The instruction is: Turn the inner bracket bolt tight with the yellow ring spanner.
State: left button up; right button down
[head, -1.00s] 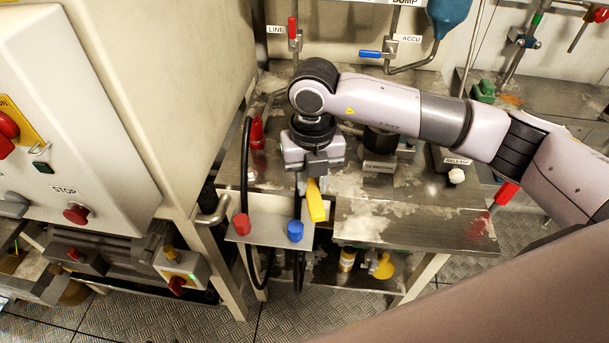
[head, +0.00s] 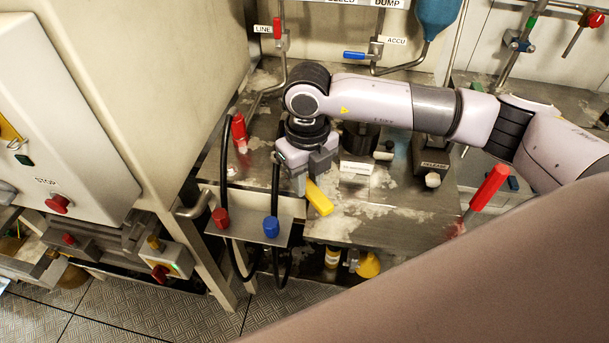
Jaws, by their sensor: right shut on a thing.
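The yellow ring spanner (head: 319,199) is in my right gripper (head: 301,182), above the steel bench near its front edge. Its yellow handle end sticks out below the jaws and slants down to the right. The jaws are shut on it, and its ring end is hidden. A steel bracket plate (head: 242,228) with a red cap and a blue cap stands out at the bench front, just left of and below the gripper. The inner bracket bolt cannot be made out; the gripper covers that area. My left gripper is not in view.
Black hoses (head: 227,150) run by the bracket. A red bottle-like item (head: 239,132) stands behind it at the left. A red-handled lever (head: 489,186) rises at the bench's right end. A white cabinet (head: 150,60) closes off the left side. The bench's front right top is clear.

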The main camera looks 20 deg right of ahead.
jog(key=shift+f+b, duration=1.1)
jog(key=shift+f, duration=0.75)
jog(key=shift+b, duration=0.4)
jog(key=shift+f, duration=0.2)
jog(key=shift+f+b, duration=0.3)
jog(key=shift+b, duration=0.15)
jog(key=shift+f+b, duration=0.6)
jog(key=shift+f, duration=0.15)
jog(key=shift+s+a+m+b, duration=0.1)
jog(key=shift+a+m+b, duration=0.3)
jog(key=shift+a+m, duration=0.85)
